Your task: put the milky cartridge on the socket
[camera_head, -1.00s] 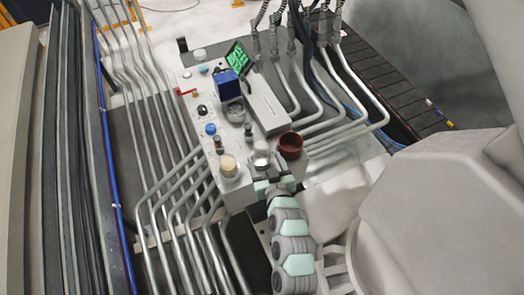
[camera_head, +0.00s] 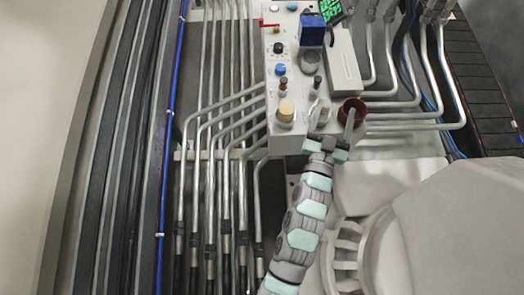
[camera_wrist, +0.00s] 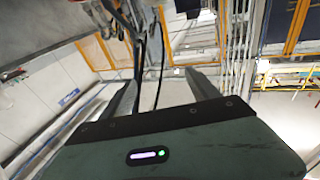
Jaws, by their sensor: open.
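A cream cylinder (camera_head: 286,110), pale like a milky cartridge, stands upright near the front edge of the control panel, left of my gripper. A smaller whitish piece (camera_head: 325,105) is partly hidden by my gripper's left finger; I cannot tell which of the two is the milky cartridge. My gripper (camera_head: 333,117) is open over the panel's front edge, its right finger in front of a dark red cup (camera_head: 357,105). The wrist view shows my spread fingers (camera_wrist: 163,92) with nothing held between them. I cannot tell which fitting is the socket.
The panel (camera_head: 294,143) carries small knobs, a blue box (camera_head: 312,30), a grey round fitting (camera_head: 310,62) and a long light block (camera_head: 343,60). Metal pipes run on both sides. A blue tube (camera_head: 167,130) runs at left.

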